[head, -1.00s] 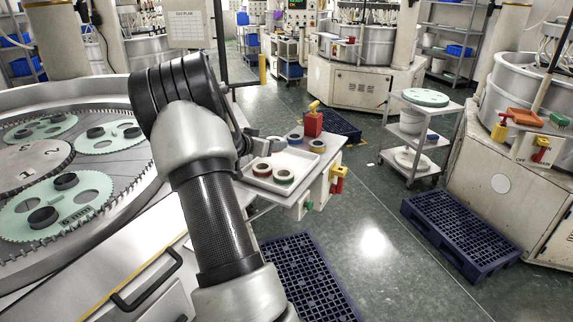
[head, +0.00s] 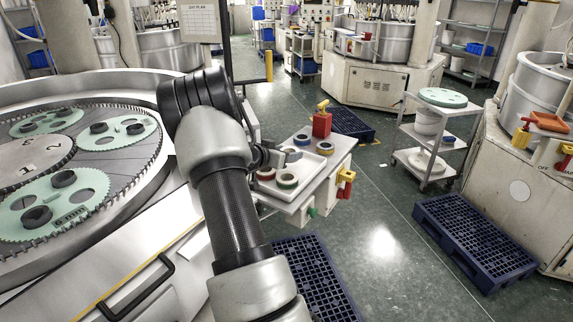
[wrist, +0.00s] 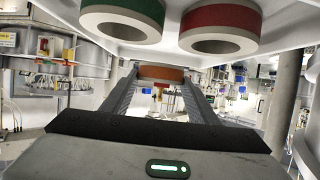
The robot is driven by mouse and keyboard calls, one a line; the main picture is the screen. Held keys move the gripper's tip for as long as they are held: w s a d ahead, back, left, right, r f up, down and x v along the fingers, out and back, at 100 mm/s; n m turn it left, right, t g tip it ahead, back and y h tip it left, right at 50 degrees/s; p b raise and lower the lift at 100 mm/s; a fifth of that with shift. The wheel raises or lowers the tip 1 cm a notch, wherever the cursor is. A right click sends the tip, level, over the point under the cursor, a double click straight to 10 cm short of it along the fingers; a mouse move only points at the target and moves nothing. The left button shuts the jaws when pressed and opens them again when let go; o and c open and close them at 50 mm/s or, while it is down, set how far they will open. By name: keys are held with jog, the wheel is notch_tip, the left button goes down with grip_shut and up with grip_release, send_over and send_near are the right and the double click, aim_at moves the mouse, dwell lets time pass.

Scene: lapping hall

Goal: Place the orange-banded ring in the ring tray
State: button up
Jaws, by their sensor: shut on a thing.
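My gripper (wrist: 162,84) is shut on the orange-banded ring (wrist: 162,73), which sits between the two fingertips in the wrist view. In the head view my gripper (head: 290,156) is at the ring tray (head: 270,189), beside its rings; the held ring cannot be made out there. The white tray holds a red-banded ring (head: 266,174) and a green-banded ring (head: 288,180) on its near side. These also show large at the top of the wrist view, green (wrist: 122,18) and red (wrist: 219,26). The gap between held ring and tray cannot be told.
A blue-banded ring (head: 302,141) and a yellow-banded ring (head: 325,148) lie on the far side. The lapping machine (head: 120,245) fills the left. A blue pallet (head: 310,275) lies in front.

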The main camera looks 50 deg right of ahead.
jog(key=shift+d+f, duration=0.1)
jog(key=shift+f, duration=1.7)
jog(key=shift+f, duration=0.2)
jog(key=o, duration=1.2)
jog(key=shift+r, duration=0.25)
jog(key=v, duration=1.2)
jog(key=shift+f+b, duration=0.1)
jog(key=shift+b, duration=0.2)
